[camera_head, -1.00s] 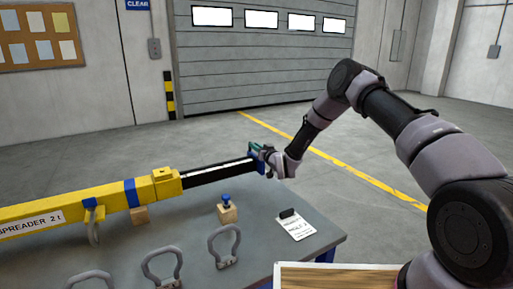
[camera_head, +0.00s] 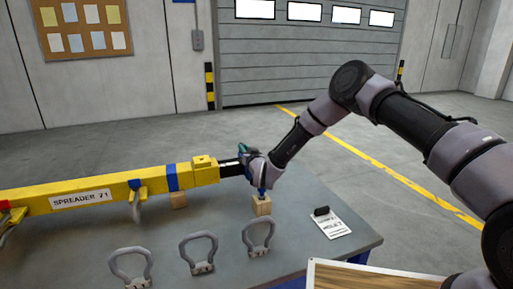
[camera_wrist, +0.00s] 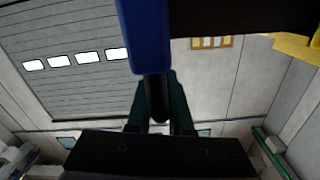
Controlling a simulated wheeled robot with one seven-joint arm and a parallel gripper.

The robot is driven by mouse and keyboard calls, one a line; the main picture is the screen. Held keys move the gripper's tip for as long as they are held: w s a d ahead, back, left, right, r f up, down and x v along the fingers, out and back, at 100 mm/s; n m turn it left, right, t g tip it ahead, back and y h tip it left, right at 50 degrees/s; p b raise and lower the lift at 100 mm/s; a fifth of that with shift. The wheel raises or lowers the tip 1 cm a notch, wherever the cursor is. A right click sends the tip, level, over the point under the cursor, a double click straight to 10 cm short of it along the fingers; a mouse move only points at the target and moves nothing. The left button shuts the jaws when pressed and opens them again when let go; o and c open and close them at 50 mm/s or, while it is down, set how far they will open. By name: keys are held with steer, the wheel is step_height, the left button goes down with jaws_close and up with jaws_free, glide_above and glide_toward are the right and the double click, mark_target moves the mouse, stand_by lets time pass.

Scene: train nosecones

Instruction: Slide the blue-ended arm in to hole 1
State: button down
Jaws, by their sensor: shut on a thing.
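The yellow spreader beam (camera_head: 110,192) lies across the left of the head view, and its black inner arm (camera_head: 231,168) sticks out of the right end by a short length. The arm's blue end (camera_wrist: 146,35) shows large in the wrist view, with a dark round bar (camera_wrist: 157,98) below it. My gripper (camera_head: 245,154) is at the arm's outer end; its teal fingers, seen in the wrist view (camera_wrist: 158,115), are shut on that bar. In the head view my wrist hides most of the blue end. I cannot make out the holes.
A wooden block (camera_head: 262,207) with a blue pin (camera_head: 262,190) stands on the grey table (camera_head: 330,255) just below my gripper. Several grey shackles (camera_head: 198,254) are along the front. A printed card (camera_head: 333,224) with a black piece lies at the right. Floor beyond is clear.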

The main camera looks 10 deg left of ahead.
steer(key=shift+s+a, duration=0.4)
steer(key=shift+a, duration=0.1)
steer(key=c, duration=0.8)
jaws_free()
steer(key=shift+s+a, duration=0.1)
steer(key=shift+a, duration=0.05)
steer(key=shift+c, duration=0.2)
steer(key=shift+w+r, duration=0.2)
steer(key=shift+r, duration=0.2)
step_height(320, 180, up, 9)
steer(key=shift+s+r, duration=0.1)
steer(key=shift+r, duration=0.05)
